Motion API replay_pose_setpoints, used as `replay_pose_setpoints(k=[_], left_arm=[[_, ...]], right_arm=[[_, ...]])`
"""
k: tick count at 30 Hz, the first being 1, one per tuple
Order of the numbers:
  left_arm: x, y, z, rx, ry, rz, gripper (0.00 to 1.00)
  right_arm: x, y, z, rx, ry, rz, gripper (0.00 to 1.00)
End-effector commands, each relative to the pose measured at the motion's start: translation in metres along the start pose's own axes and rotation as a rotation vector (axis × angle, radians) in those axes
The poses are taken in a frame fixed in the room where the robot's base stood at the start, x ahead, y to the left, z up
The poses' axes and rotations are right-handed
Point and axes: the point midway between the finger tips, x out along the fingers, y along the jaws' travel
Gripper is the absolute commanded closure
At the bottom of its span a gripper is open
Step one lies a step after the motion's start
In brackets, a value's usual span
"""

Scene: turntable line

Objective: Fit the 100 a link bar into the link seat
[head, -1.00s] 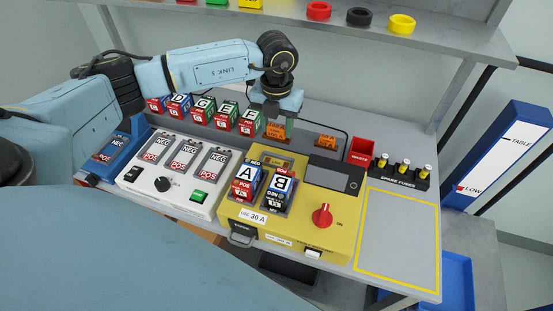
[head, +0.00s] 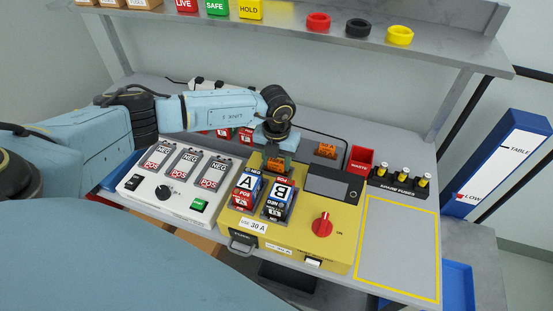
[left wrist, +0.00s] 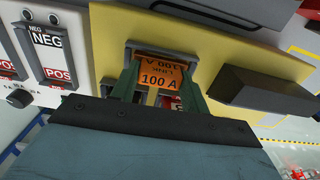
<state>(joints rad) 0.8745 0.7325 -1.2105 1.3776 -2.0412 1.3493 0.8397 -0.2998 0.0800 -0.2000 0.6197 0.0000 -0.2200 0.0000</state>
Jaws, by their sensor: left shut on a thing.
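The orange 100 A link bar (left wrist: 160,80) is between the fingers of my left gripper (left wrist: 158,86), its label facing the left wrist camera. In the head view the bar (head: 275,165) and the left gripper (head: 274,158) are at the back of the yellow box (head: 233,218), behind blocks A and B. A grey-framed opening, apparently the link seat (left wrist: 131,50), lies at the bar in the left wrist view. The gripper and bar cover most of it. I cannot tell whether the bar is above or inside it. My right gripper is not in view.
A second orange bar (head: 325,150) stands behind the box's dark display (head: 328,186). A red waste bin (head: 360,160) and spare fuses (head: 400,178) are to the right. The yellow-outlined area (head: 398,240) is clear. A white charger (head: 150,190) stands left.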

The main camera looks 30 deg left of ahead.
Motion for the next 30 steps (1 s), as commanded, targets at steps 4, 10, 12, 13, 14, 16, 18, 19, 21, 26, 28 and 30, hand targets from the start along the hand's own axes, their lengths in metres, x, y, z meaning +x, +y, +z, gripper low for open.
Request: replay_pose_setpoints(k=[4, 10, 12, 13, 14, 16, 18, 19, 21, 26, 28, 30], left_arm=[[0.003, 0.000, 0.000, 0.000, 0.000, 0.000, 0.51], [0.003, 0.000, 0.000, 0.000, 0.000, 0.000, 0.33], [0.003, 0.000, 0.000, 0.000, 0.000, 0.000, 0.33], [0.003, 0.000, 0.000, 0.000, 0.000, 0.000, 0.33], [0.003, 0.000, 0.000, 0.000, 0.000, 0.000, 0.33], [0.002, 0.000, 0.000, 0.000, 0.000, 0.000, 0.33], [0.000, 0.000, 0.000, 0.000, 0.000, 0.000, 0.33], [-0.002, 0.000, 0.000, 0.000, 0.000, 0.000, 0.33], [-0.010, 0.000, 0.001, 0.000, -0.002, -0.001, 0.33], [-0.041, 0.000, 0.001, 0.001, -0.004, -0.002, 0.33], [-0.057, 0.000, 0.001, 0.000, -0.005, -0.001, 0.33], [-0.072, 0.000, 0.001, 0.000, -0.005, -0.002, 0.33]], right_arm=[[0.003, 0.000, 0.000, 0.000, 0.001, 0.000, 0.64], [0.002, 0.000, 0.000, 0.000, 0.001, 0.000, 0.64], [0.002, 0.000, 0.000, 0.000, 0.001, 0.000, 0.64], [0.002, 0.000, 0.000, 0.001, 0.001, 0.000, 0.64], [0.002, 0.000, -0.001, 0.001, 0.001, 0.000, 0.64], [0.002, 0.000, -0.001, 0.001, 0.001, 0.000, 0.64], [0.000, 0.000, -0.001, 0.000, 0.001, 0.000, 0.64], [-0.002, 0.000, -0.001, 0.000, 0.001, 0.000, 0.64], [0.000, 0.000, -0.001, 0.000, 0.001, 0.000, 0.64], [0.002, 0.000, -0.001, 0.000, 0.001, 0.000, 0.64], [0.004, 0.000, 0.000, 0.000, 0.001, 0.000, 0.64], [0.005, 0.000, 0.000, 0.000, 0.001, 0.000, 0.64]])
